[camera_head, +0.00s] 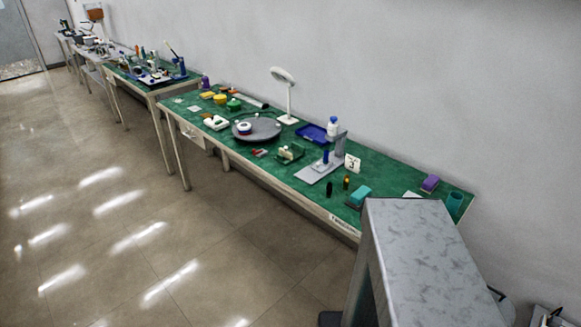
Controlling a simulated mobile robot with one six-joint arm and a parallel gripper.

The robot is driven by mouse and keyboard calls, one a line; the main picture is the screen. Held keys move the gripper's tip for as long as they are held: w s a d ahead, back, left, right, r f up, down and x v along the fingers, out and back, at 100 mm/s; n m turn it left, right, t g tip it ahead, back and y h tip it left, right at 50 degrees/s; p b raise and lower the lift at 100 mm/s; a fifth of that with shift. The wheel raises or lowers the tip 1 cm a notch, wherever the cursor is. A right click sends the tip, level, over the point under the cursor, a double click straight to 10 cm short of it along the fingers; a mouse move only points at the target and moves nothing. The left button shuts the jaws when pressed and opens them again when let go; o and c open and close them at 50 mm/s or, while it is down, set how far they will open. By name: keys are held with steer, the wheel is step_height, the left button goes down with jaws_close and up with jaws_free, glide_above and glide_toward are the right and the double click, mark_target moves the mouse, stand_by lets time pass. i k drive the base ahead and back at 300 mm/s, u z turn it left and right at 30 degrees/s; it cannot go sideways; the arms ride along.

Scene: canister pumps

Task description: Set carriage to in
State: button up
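A small grey fixture with a flat base plate (313,173) and an upright plate (340,146) stands on the green-topped table, right of its middle. A small blue upright part (326,157) sits on or just above the base plate. A white card marked 3 (352,163) stands to its right. The carriage is not clearly identifiable at this size; it may be part of this fixture, and I cannot tell its position. My gripper is not in view.
The green table (385,165) also holds a blue tray (312,133), a white-and-blue bottle (333,127), a dark round turntable (265,130), a white lamp (290,100), and a teal block (360,195). A large grey box-like body (425,250) fills the lower right. Open floor (130,230) lies left.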

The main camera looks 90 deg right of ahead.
mark_target(318, 166)
steer(key=z, duration=0.05)
steer(key=k, duration=0.75)
steer(key=z, duration=0.6)
steer(key=k, duration=0.65)
steer(key=z, duration=0.65)
steer(key=i, duration=1.6)
steer(key=u, duration=0.4)
